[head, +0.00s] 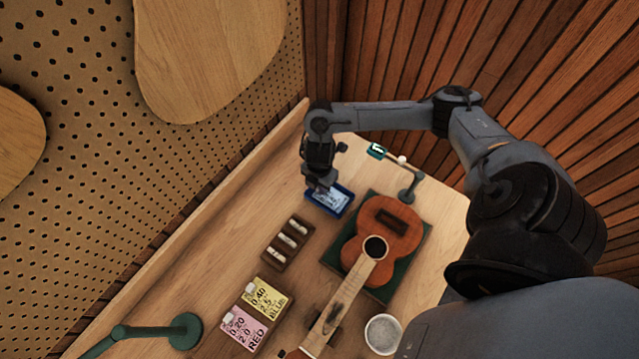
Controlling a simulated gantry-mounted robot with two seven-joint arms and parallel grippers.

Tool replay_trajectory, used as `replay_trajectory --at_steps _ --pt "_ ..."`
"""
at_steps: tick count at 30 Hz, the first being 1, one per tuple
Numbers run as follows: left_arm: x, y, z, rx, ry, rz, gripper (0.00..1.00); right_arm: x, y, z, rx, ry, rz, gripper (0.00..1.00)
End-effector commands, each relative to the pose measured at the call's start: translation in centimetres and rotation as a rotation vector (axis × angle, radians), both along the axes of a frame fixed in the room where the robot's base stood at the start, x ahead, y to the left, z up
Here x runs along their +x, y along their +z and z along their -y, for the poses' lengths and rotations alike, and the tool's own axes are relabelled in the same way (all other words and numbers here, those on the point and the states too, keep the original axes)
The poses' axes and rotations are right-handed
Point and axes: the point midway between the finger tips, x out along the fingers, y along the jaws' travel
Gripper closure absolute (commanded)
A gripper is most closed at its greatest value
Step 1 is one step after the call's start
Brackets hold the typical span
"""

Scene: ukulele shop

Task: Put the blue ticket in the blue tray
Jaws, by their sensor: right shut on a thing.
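The blue tray (348,190) stands on the bench near its far end, beside the ukulele. A pale blue ticket (333,201) with blurred print shows within the tray's rim. My right gripper (319,184) points down at the tray's upper left edge and is shut on the blue ticket. The fingertips and the gripped part are dark and small. I cannot tell whether the ticket rests on the tray floor. My left gripper is out of view.
A ukulele (385,228) lies on a green mat (412,262). A wooden rack (277,256), yellow card (269,297), pink card (243,329) and round white dish (382,334) lie nearer. A pegboard wall (90,180) borders the bench.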

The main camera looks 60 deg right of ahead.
Motion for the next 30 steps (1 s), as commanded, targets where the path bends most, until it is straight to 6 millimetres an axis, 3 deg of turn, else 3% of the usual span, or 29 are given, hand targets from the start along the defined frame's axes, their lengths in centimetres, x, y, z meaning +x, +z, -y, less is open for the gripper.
replay_trajectory --at_steps 8,9,14,23,24,27,30 --pt "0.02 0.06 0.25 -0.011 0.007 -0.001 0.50 -0.01 -0.03 0.00 0.000 0.000 0.000 1.00" --pt "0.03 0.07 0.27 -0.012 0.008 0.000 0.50 -0.01 -0.03 0.00 0.000 0.000 0.000 0.78" --pt "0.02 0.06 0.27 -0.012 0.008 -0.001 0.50 0.00 -0.02 -0.01 0.000 0.000 0.000 0.55" --pt "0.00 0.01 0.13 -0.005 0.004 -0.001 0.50 0.09 -0.02 0.02 0.000 -0.002 0.003 0.55" --pt "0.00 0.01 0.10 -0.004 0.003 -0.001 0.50 0.10 -0.03 0.02 0.000 -0.002 0.003 0.60" --pt "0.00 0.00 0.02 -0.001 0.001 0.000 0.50 0.12 -0.02 0.03 0.000 -0.002 0.003 0.48" --pt "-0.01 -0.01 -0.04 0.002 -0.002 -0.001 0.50 0.16 -0.02 0.04 0.000 -0.003 0.004 0.47"
